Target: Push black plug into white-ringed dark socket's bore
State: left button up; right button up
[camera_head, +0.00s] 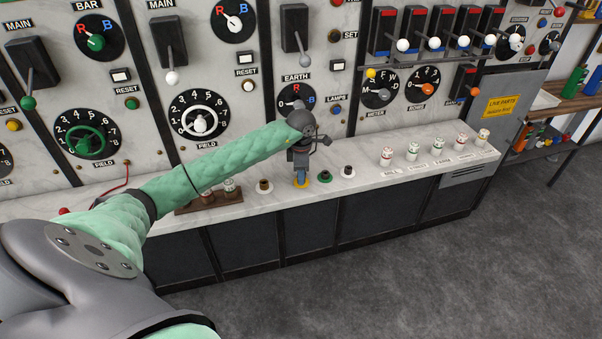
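A white-ringed dark socket (347,172) sits on the marble ledge, right of a green-ringed dark piece (325,177). My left gripper (301,172) points down over the ledge, left of both. A blue and yellow piece (301,182) shows right below its fingers; whether they touch it or close on anything is too small to tell. Another dark brownish piece with a pale ring (264,186) stands left of the gripper. I cannot make out a separate black plug; it may be hidden by the gripper. My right gripper is out of view.
The upright switchboard with levers and dials rises behind the marble ledge (400,172). A brown wooden rack (208,203) with white-topped pieces stands left, partly behind my arm. Several white labelled pieces (412,152) line the right. A red cable (115,188) lies at left.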

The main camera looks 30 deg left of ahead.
pick_arm(q)
jog(key=shift+r, duration=0.65)
jog(key=shift+c, duration=0.2)
grip_shut()
jog(key=shift+r, duration=0.1)
jog(key=shift+r, duration=0.1)
jog(key=shift+r+p, duration=0.4)
jog(key=shift+r, duration=1.65)
jog(key=shift+r, duration=0.1)
